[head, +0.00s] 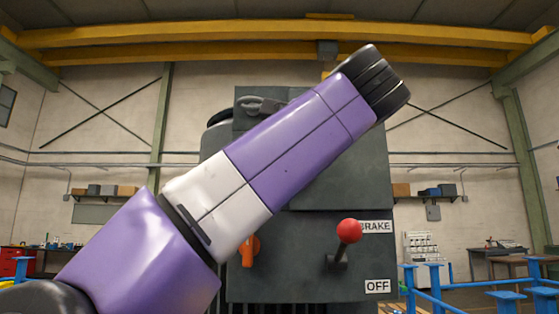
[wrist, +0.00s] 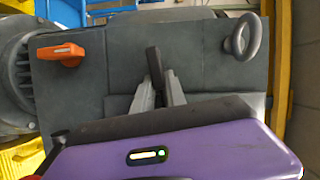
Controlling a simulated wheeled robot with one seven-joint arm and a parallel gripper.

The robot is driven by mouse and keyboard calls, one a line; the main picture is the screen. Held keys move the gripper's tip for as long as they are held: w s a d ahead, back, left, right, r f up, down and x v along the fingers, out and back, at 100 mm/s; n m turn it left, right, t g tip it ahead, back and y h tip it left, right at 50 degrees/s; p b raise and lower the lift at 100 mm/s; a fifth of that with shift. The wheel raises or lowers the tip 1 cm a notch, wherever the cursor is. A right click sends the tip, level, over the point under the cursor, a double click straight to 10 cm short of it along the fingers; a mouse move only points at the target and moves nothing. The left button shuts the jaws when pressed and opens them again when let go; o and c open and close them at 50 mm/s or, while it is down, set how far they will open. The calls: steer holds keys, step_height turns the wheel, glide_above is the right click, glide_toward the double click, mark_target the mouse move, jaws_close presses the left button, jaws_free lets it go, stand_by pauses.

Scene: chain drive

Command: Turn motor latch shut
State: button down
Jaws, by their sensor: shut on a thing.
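A dark, narrow latch handle (wrist: 154,68) stands out from the grey panel (wrist: 100,75) in the wrist view, which I take to be the motor latch. My gripper (wrist: 160,88) is shut on it, with one light grey finger on each side. The handle's tip shows beyond the fingers, and its base is hard to make out. In the head view my purple and white arm crosses in front of the dark grey machine housing (head: 340,190) and hides both the latch and my fingers. Whether the latch is open or shut cannot be told.
An orange handle (wrist: 60,55) is left of the fingers and a grey ring (wrist: 243,36) is at the upper right. In the head view a red-knobbed lever (head: 348,232) stands by the BRAKE and OFF labels. Blue rails (head: 435,285) are at the lower right.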

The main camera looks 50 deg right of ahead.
steer(key=shift+f+m+t+b, duration=0.25)
steer(key=shift+m+t+b, duration=0.15)
steer(key=shift+m, duration=0.5)
steer(key=c, duration=1.4)
jaws_free()
steer(key=shift+o, duration=0.2)
steer(key=b+v, duration=0.2)
steer(key=v, duration=0.6)
steer(key=shift+f, duration=0.1)
